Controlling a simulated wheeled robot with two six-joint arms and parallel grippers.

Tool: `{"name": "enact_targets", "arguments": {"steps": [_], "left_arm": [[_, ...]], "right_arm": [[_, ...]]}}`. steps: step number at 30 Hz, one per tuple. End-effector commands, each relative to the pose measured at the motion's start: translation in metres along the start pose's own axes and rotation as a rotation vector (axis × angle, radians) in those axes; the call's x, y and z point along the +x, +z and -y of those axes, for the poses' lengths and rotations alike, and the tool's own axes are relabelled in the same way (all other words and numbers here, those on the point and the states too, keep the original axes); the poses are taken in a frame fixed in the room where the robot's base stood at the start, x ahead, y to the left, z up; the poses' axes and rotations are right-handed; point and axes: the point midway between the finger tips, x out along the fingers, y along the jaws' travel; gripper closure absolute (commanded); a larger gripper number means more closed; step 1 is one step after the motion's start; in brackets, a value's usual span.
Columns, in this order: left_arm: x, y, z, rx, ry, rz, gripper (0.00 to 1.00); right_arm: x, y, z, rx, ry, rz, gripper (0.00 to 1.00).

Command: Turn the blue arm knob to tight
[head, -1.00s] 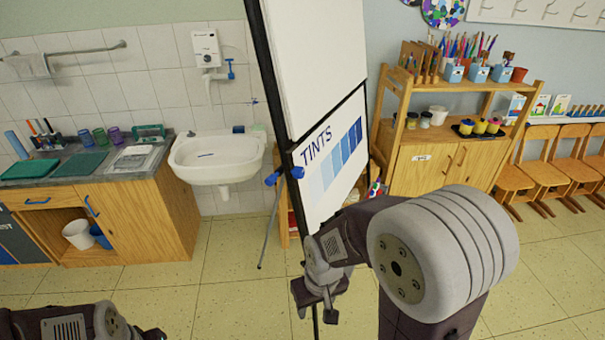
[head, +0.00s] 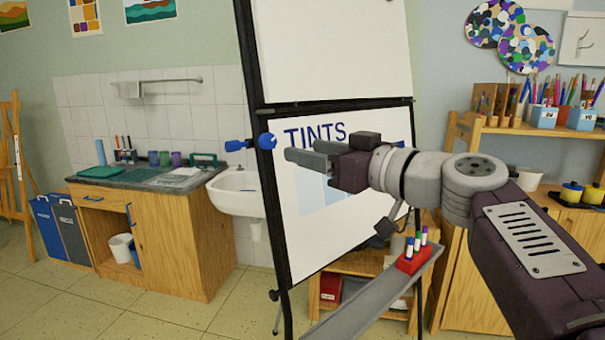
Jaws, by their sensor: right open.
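A flip-chart easel (head: 262,195) with a dark frame stands in the middle of the head view. A blue knob (head: 237,145) sticks out to the left of its left upright. A second blue knob (head: 266,141) sits on the upright at the same height. I cannot tell from here how tight either one is. My right gripper (head: 300,154) points left in front of the TINTS sheet (head: 312,225), a little right of the blue knobs. Its jaws are open, seen almost edge-on, with nothing visible between them. My left gripper is out of view.
A grey tray (head: 362,305) juts from the easel below my right arm, with a red marker holder (head: 413,260) on it. A sink (head: 235,192) and counter (head: 150,178) stand behind at left. A wooden shelf (head: 505,128) is at right. Floor at lower left is clear.

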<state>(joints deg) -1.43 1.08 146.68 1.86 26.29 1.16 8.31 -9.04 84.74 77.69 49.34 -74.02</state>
Motion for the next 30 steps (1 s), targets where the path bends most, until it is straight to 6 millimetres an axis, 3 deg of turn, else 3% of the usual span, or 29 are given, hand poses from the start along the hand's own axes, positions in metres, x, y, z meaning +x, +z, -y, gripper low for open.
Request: {"name": "enact_targets", "arguments": {"steps": [5, 15, 19, 26, 27, 30], "left_arm": [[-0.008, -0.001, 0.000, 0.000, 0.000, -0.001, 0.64], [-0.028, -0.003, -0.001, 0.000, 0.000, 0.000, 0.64], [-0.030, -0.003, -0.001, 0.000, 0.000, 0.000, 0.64], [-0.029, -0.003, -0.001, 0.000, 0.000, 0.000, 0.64], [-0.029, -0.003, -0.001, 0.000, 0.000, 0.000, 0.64], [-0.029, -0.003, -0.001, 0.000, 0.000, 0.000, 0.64]], "right_arm": [[0.013, -0.003, 0.000, 0.003, -0.003, 0.003, 0.48], [0.079, -0.003, -0.001, 0.005, 0.000, 0.005, 0.48], [0.089, -0.001, -0.001, 0.005, 0.001, 0.004, 0.48], [0.091, 0.000, -0.001, 0.004, 0.002, 0.004, 0.48], [0.091, 0.000, -0.001, 0.004, 0.002, 0.004, 0.51], [0.091, 0.000, -0.001, 0.004, 0.002, 0.004, 0.78]]}}
